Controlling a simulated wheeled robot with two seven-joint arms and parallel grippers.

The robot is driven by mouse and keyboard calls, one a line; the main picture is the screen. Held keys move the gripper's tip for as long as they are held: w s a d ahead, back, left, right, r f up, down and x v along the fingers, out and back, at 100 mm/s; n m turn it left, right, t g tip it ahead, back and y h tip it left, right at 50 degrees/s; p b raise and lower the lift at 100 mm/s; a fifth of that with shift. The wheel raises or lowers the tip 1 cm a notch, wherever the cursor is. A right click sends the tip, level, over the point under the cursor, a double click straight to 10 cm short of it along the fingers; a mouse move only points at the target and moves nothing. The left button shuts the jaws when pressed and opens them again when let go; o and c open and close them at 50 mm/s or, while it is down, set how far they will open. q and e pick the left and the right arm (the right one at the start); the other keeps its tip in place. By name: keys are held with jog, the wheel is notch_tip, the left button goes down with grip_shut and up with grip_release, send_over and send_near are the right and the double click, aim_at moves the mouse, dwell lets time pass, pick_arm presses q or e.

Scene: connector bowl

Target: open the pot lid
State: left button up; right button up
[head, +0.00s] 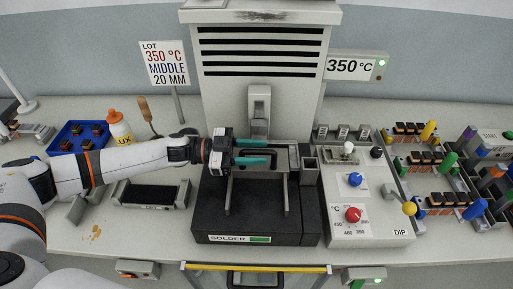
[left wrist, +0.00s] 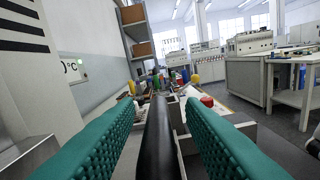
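The black solder pot (head: 305,225) stands at the centre of the bench, with a "SOLDER" label on its front. A grey lid plate (head: 283,158) with a dark handle lies at the pot's back part, partly hidden by my gripper. My left gripper (head: 262,152) reaches in from the left over the lid, its two teal fingers apart. In the left wrist view the black handle bar (left wrist: 159,140) runs between the fingers, with a visible gap on each side. The handle looks not gripped. My right gripper is not in view.
A control panel with a red knob (head: 353,215) and blue knob (head: 355,179) stands right of the pot. A grey machine tower (head: 262,95) rises behind. A blue tray (head: 79,138) and orange-capped bottle (head: 120,128) are at the left. A yellow bar (head: 256,267) runs along the front.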

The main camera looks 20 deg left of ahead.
pick_arm(q)
jog(key=shift+w+d, duration=0.15)
jog(key=shift+d, duration=0.1)
grip_shut()
jog(key=s+p, duration=0.1)
jog(key=s, duration=0.1)
jog(key=s+d+p, duration=0.1)
jog(key=s, duration=0.2)
jog(key=s+d+p, duration=0.1)
jog(key=s+p, duration=0.1)
jog(key=s, duration=0.1)
jog(key=shift+s+d, duration=0.15)
jog(key=shift+s, duration=0.1)
jog(key=shift+s+d, duration=0.1)
jog(key=shift+s, duration=0.15)
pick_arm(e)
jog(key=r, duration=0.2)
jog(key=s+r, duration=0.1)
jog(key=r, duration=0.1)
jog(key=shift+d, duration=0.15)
pick_arm(q)
grip_release()
